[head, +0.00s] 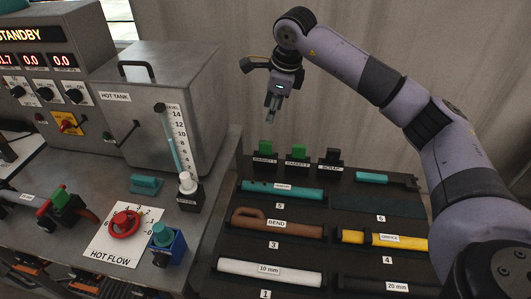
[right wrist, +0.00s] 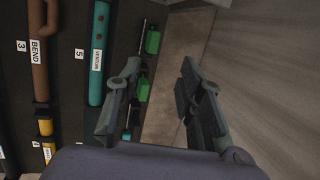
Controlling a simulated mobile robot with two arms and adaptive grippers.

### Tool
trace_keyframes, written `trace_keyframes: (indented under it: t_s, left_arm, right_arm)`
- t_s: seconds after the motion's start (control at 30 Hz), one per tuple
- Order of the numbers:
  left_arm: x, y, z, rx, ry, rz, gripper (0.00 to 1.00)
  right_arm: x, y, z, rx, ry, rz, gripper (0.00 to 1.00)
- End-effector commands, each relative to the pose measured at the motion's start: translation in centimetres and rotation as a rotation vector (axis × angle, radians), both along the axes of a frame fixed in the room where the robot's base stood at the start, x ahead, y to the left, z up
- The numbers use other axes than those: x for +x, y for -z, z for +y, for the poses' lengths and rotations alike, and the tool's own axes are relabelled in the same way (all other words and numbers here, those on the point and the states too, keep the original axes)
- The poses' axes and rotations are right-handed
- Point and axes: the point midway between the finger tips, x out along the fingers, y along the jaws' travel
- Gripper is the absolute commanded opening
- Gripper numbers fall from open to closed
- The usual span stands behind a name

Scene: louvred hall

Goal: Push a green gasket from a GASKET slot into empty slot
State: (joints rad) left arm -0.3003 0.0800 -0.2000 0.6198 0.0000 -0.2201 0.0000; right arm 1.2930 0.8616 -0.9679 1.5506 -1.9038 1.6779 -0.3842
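Two green gaskets stand upright in labelled slots at the back of the dark rack: the left gasket (head: 264,149) and the right gasket (head: 298,152). Both also show in the right wrist view, the upper gasket (right wrist: 152,41) and the lower gasket (right wrist: 143,88), the latter partly behind a finger. My left gripper is out of view. I cannot tell which slot is empty.
The rack holds a teal VENTURI pipe (head: 281,190), a brown BEND pipe (head: 279,223), a yellow pipe (head: 385,240) and a white pipe (head: 262,270). At left stand a hot tank (head: 150,115), a red knob (head: 125,223), a blue valve (head: 165,240) and a green piece (head: 58,195) on a pipe line.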

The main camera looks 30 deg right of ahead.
Motion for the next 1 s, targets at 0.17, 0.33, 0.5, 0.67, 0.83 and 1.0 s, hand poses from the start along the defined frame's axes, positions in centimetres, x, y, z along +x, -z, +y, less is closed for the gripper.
trace_keyframes:
  t_s: [0.17,0.33,0.5,0.67,0.83,1.0]
  left_arm:
    - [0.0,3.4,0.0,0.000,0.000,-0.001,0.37]
    - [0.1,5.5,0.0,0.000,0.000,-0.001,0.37]
    - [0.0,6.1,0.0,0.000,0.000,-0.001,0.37]
    - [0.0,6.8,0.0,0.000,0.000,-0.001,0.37]
    - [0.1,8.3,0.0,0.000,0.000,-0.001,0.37]
    - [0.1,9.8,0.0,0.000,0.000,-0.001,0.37]
  right_arm:
    - [0.0,3.5,0.0,-0.001,0.000,0.001,0.35]
    - [0.0,5.5,0.0,0.000,0.000,0.000,0.35]
    - [0.0,6.1,0.0,0.000,0.000,0.000,0.35]
    - [0.3,7.3,0.0,0.000,0.001,0.001,0.35]
    - [1.0,9.6,0.1,0.001,0.001,0.002,0.35]
    - [1.7,11.9,0.3,0.000,0.000,0.002,0.35]
